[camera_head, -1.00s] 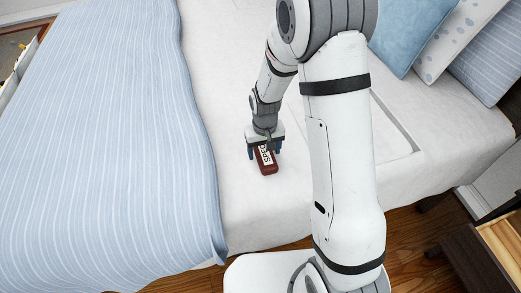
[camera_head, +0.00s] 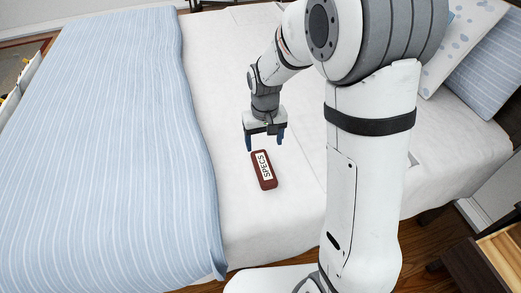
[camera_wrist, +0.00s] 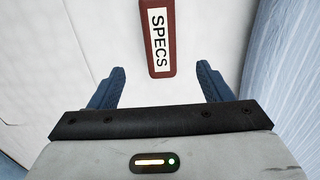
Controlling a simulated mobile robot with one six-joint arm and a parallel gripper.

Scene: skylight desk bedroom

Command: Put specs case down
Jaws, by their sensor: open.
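The specs case (camera_head: 264,170) is a dark red, elongated box with a white label reading SPECS. It lies on the white bed sheet, label up, near the edge of the striped blanket. In the wrist view the case (camera_wrist: 158,38) is beyond the fingertips, between their lines, its far end cut off by the frame's top edge. My gripper (camera_head: 265,139) is open and empty, just behind the case in the head view and apart from it. Its two blue fingers (camera_wrist: 160,78) are spread wide in the wrist view.
A blue striped blanket (camera_head: 120,140) covers the bed's left part. Pillows (camera_head: 490,60) lie at the upper right. A wooden nightstand (camera_head: 490,250) stands at the lower right. White sheet (camera_head: 240,220) around the case is clear.

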